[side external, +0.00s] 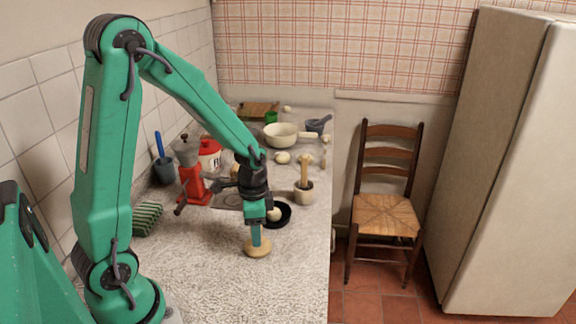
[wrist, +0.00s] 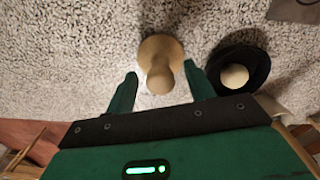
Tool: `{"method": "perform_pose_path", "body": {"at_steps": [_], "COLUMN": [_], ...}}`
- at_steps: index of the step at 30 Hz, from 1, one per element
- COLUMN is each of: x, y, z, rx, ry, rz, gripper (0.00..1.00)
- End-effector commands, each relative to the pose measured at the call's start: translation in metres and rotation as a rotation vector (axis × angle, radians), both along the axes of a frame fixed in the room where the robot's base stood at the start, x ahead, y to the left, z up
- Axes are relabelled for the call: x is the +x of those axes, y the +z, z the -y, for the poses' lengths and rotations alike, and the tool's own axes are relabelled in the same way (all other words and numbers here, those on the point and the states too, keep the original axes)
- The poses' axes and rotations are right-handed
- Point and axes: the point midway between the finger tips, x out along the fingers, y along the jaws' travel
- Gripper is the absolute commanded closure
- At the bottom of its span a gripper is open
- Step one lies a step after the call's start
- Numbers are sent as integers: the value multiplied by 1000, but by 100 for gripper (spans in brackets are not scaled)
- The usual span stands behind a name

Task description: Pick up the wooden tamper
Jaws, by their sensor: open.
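The wooden tamper (side external: 258,249) stands on the speckled countertop, its round base showing below my gripper (side external: 255,236) in the side view. Its handle is hidden there by the near finger. In the wrist view the tamper (wrist: 160,50) is seen from above, its rounded knob toward the camera. My gripper (wrist: 160,75) is open, with one green finger on each side of the knob. Gaps show between the fingers and the wood, and I see no contact.
A black dish (side external: 287,219) holding a pale round item (wrist: 234,77) sits close to the right finger. The front counter (side external: 220,285) is clear.

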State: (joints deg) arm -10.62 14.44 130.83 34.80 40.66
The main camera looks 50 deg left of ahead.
Motion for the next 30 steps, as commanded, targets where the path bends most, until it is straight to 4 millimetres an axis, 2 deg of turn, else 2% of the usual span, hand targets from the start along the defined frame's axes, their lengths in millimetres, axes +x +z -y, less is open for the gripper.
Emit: {"method": "perform_pose_path", "body": {"at_steps": [7,23,26,30], "x": [0,0,0,0], "y": [-18,-19,-19,-19], "z": [0,0,0,0], "rx": [0,0,0,0], "ry": [0,0,0,0], "rz": [0,1,1,1], "gripper": [46,46,62,90]}}
